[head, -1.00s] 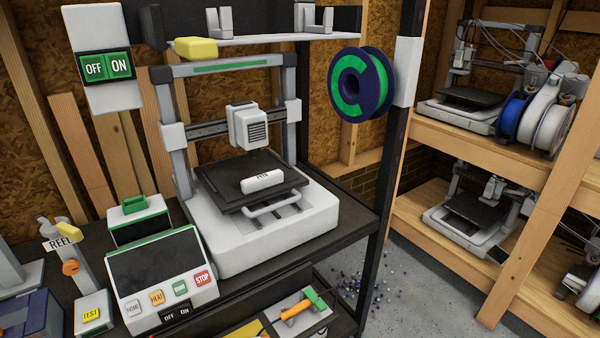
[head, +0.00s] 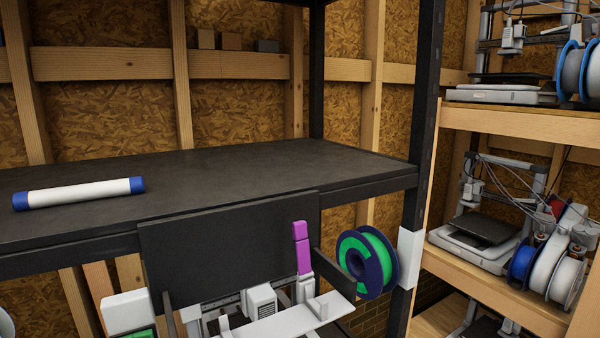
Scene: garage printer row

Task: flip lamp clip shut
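A purple flap (head: 302,246) stands upright on a white bracket (head: 306,290) at the right part of a white rail (head: 280,326). It looks like the lamp clip, raised rather than folded down. A second small white bracket (head: 223,325) sits further left on the rail. A white tube with blue ends (head: 80,194), probably the lamp, lies on the dark upper shelf (head: 230,165) at the left, apart from the clip. Neither of my grippers is in view.
A black panel (head: 230,245) hangs below the shelf's front edge, behind the rail. A green and blue spool (head: 365,262) hangs right of the clip, beside a dark post (head: 425,130). Printers and spools fill the wooden rack (head: 490,290) at right. Most of the shelf top is clear.

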